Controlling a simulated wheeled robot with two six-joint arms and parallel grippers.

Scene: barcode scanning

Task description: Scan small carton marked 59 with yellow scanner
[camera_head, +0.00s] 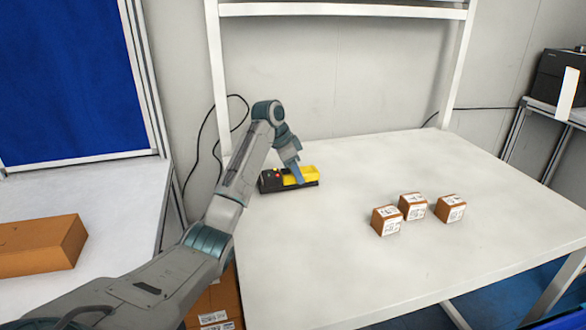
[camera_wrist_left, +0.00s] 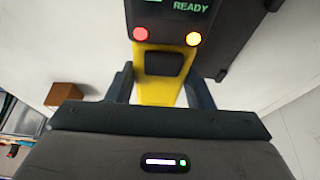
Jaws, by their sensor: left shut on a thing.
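The yellow scanner (camera_head: 309,173) lies in its dark cradle (camera_head: 270,183) at the back left of the white table. My left gripper (camera_head: 298,180) reaches down over it. In the left wrist view my fingers stand on both sides of the yellow scanner body (camera_wrist_left: 152,90), shut on it. Three small brown cartons with white labels stand on the table to the right: a left one (camera_head: 386,221), a middle one (camera_head: 412,206) and a right one (camera_head: 450,209). Their printed numbers are too small to read surely, so I cannot tell which is 59. My right gripper is out of view.
The white table (camera_head: 330,270) is clear between the cradle and the cartons. A white frame (camera_head: 345,10) rises at its back edge. A larger brown box (camera_head: 35,246) lies on a side table at left. A dark machine (camera_head: 558,78) stands at far right.

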